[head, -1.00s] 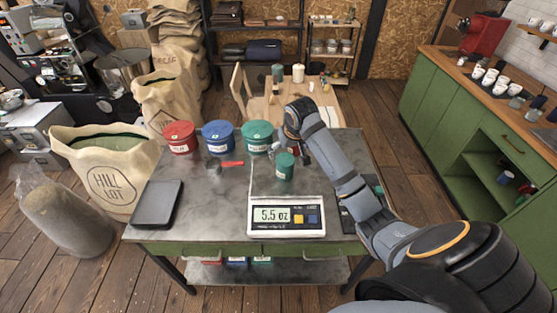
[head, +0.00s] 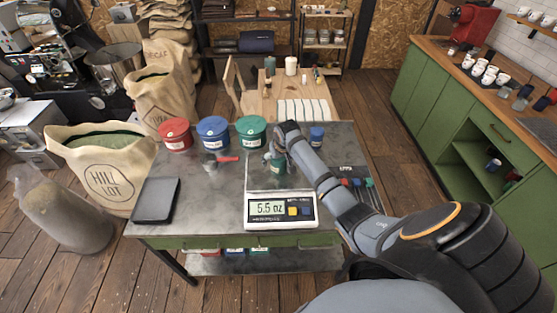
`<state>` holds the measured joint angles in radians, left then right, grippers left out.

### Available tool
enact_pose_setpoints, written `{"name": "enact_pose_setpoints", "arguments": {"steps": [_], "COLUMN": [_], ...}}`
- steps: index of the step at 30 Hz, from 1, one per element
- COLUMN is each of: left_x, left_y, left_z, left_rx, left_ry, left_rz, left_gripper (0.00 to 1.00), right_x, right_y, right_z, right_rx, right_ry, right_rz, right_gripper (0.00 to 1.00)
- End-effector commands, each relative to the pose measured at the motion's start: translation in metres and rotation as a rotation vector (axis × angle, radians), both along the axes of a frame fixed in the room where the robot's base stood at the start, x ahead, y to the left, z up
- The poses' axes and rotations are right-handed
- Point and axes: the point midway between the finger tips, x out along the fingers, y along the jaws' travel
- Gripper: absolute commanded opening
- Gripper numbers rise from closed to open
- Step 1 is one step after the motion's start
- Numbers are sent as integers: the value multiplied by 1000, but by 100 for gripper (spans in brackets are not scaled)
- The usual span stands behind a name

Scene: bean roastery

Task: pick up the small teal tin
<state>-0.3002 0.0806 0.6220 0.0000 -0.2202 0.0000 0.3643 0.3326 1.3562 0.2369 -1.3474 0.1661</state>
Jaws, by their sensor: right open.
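The small teal tin (head: 278,166) stands upright at the back of the white scale (head: 280,222), whose display reads 5.5 oz. My right gripper (head: 275,158) is open at the tin, with its fingers low around the upper part. The gripper and wrist cover part of the tin, and I cannot tell whether the fingers touch it. My left gripper is not in view.
Large red (head: 175,135), blue (head: 213,133) and green (head: 251,131) tins stand behind. A small blue tin (head: 316,137) stands right of my wrist. A red-handled scoop (head: 226,159) lies left of the scale. A dark tray (head: 156,201) lies at left.

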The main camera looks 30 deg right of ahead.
Motion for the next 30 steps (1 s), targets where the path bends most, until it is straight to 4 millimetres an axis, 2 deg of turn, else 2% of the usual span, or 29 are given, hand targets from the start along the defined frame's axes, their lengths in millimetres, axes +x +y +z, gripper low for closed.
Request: {"name": "enact_pose_setpoints", "arguments": {"steps": [5, 18, 21, 26, 30], "left_x": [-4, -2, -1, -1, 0], "left_y": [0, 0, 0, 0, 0], "left_z": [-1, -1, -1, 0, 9], "left_rx": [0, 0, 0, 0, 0], "left_ry": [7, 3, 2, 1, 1], "left_rz": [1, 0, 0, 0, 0], "left_gripper": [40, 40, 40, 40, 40], "right_x": [0, 0, 0, 0, 1], "right_y": [0, 0, 0, 0, 0], "right_z": [0, 0, 1, 1, 9], "right_rx": [0, -1, -1, -1, 0], "right_ry": [-1, -1, -2, -2, -2], "right_rz": [0, 0, 0, 0, 0], "right_gripper": [90, 30, 20, 20, 20]}}
